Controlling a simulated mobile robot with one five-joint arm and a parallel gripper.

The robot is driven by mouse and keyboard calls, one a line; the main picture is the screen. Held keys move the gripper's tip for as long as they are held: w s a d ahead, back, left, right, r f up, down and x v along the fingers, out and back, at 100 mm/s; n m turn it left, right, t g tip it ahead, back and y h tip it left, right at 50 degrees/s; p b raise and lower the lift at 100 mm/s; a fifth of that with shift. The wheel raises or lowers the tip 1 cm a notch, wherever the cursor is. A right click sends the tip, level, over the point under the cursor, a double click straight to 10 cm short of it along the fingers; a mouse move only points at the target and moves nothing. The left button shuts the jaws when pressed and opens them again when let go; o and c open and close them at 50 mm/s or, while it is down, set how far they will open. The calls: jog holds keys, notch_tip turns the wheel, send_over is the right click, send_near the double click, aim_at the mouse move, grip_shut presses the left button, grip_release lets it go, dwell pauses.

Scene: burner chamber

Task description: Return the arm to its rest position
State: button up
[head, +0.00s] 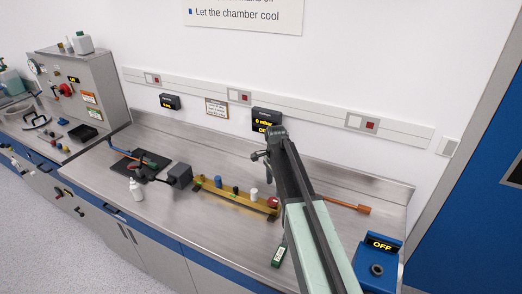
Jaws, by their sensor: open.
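My arm reaches from the bottom right up over the steel bench (175,222). My gripper (258,156) is at the far end of the arm, above the back part of the bench. Its small dark jaws point left and look open and empty.
A blue box reading OFF (378,262) stands at the bench's right end. An orange-brown tool (345,206) lies behind the arm. A white bottle (136,189) and black mat (124,166) are at left.

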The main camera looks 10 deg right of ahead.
jog(key=s+f+n+b, duration=0.3)
jog(key=s+n, duration=0.1)
jog(key=s, duration=0.3)
jog(key=s+f+n+b, duration=0.3)
jog(key=s+n, duration=0.2)
jog(key=s, duration=0.2)
jog(key=s+f+n+b, duration=0.4)
jog(key=s+n, duration=0.1)
jog(key=s, duration=0.2)
jog(key=shift+s, duration=0.3)
jog(key=shift+s+n, duration=0.2)
jog(key=shift+n, duration=0.1)
jog(key=shift+w+r, duration=0.1)
jog(key=shift+r, duration=0.05)
